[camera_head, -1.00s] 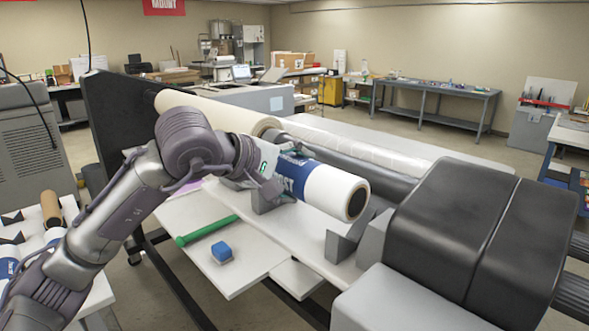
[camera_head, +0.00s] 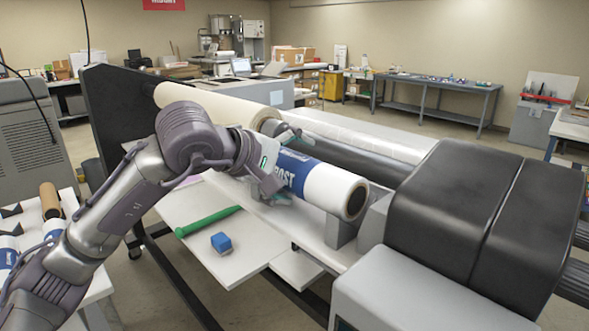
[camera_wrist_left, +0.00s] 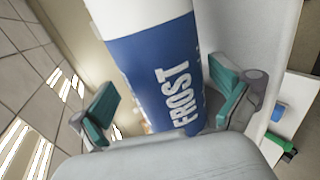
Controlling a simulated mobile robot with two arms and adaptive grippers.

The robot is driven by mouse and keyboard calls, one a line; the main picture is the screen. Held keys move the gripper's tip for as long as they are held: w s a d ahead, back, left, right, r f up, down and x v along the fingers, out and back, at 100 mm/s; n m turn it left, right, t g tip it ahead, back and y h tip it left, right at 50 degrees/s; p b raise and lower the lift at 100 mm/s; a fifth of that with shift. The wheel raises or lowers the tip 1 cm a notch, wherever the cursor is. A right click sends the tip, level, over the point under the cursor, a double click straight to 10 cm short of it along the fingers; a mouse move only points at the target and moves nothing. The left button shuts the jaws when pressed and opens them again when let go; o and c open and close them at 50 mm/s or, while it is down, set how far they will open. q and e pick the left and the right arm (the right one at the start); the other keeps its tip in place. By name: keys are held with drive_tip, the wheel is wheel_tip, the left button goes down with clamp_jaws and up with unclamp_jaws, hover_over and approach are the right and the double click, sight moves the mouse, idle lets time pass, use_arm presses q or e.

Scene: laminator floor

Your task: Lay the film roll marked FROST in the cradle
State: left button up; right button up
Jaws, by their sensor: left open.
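The film roll marked FROST (camera_head: 312,182) is white with a blue band and a dark core at its near end. It lies on the grey cradle (camera_head: 342,232), whose near support shows beneath the roll's end; the far support is hidden by my gripper. My left gripper (camera_head: 276,162) is open around the far part of the roll. In the left wrist view, the roll (camera_wrist_left: 150,75) with its FROST lettering lies between the spread teal finger pads, and gaps show beside it. My right gripper is not in view.
The laminator's black housing (camera_head: 480,215) stands just right of the roll. A cream roll (camera_head: 205,105) and dark rollers lie behind. A green tube (camera_head: 208,222) and a blue block (camera_head: 221,243) rest on the white shelf in front. A side table with other rolls (camera_head: 50,200) is at left.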

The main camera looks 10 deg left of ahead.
use_arm(q)
drive_tip(key=v, duration=1.2)
